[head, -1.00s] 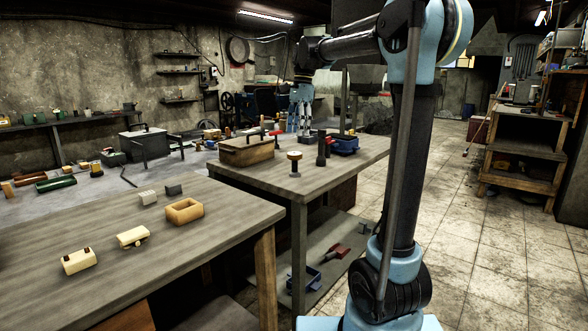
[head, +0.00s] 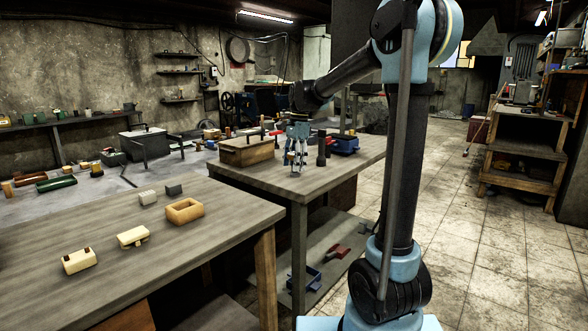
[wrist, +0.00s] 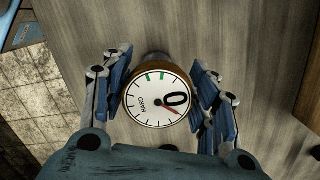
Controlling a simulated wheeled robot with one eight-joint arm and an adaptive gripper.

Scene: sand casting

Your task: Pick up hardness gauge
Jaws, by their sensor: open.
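The hardness gauge (wrist: 150,104) shows in the wrist view as a round white dial with a brass-coloured rim, a red needle and the word HARD. It stands on the wooden workbench (head: 313,177). My gripper (wrist: 160,97) is open, with one blue finger on each side of the dial. The left finger is very close to the rim; I cannot tell whether it touches. In the head view my gripper (head: 297,165) is over the bench and hides most of the gauge.
A wooden toolbox (head: 246,152) stands left of my gripper. A dark cylinder (head: 322,150) and a blue bin (head: 345,144) stand to its right. The nearer bench (head: 100,290) holds several small blocks and a wooden box (head: 184,211). The tiled floor at right is clear.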

